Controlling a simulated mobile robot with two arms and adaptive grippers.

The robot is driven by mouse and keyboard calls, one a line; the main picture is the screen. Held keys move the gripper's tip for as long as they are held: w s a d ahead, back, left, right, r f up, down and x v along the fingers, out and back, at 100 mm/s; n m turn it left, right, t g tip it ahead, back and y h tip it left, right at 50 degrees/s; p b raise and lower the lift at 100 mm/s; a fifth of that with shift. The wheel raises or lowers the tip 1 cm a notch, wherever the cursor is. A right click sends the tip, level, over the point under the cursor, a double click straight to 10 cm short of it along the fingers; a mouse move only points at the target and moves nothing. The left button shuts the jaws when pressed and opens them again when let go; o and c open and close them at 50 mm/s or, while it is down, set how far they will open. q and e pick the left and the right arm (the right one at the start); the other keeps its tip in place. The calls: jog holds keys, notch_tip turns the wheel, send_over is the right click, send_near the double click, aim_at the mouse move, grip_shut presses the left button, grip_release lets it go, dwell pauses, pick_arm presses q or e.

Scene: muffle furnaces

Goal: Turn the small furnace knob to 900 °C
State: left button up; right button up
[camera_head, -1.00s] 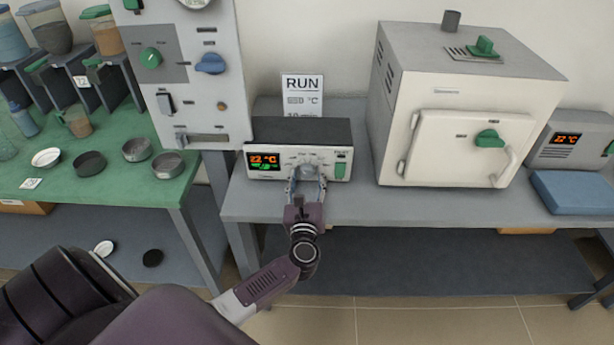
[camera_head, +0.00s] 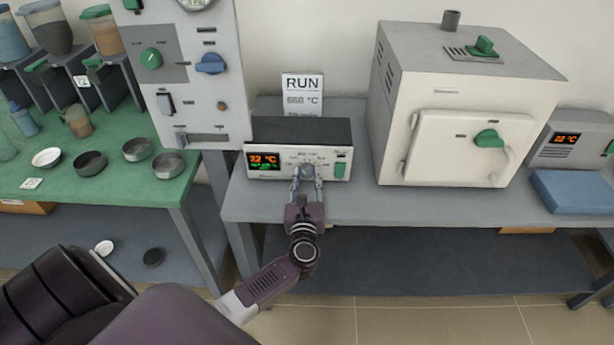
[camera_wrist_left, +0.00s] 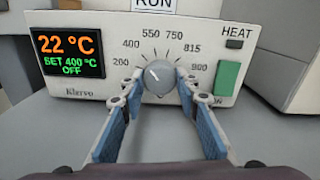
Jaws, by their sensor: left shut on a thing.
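The control box (camera_head: 298,133) of the small furnace stands on the grey bench, its front facing me. Its round grey knob (camera_wrist_left: 159,77) sits mid-panel, inside a dial marked 200, 400, 550, 750, 815 and 900. The display (camera_wrist_left: 67,54) reads 22 °C, SET 400 °C, OFF. My left gripper (camera_head: 307,177) is shut on the knob, one fingertip on each side; it also shows in the wrist view (camera_wrist_left: 159,82). The knob's pointer is too faint to read for certain. My right gripper is in neither view.
A RUN card (camera_head: 302,93) stands behind the box, its lower lines hidden or unreadable. A white furnace (camera_head: 460,140) stands to the right, with another display unit (camera_head: 570,140) beyond. A tall grey panel (camera_head: 195,75) stands close on the left. Bench front is clear beside my gripper.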

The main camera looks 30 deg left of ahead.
pick_arm(q)
jog(key=m+p, duration=0.1)
jog(key=m, duration=0.2)
jog(key=shift+m, duration=0.4)
jog(key=m+p, duration=0.1)
jog(key=m, duration=0.2)
jog(key=shift+r+m+p, duration=0.1)
jog(key=shift+m+p, duration=0.2)
jog(key=shift+m, duration=0.1)
jog(key=m+p, duration=0.2)
jog(key=m, duration=0.4)
jog(key=m+p, duration=0.2)
jog(key=m, duration=0.3)
jog(key=shift+m, duration=0.3)
jog(key=shift+m+p, duration=0.65)
jog(key=shift+m, duration=1.25)
jog(key=o, duration=1.2)
jog(key=shift+c, duration=0.2)
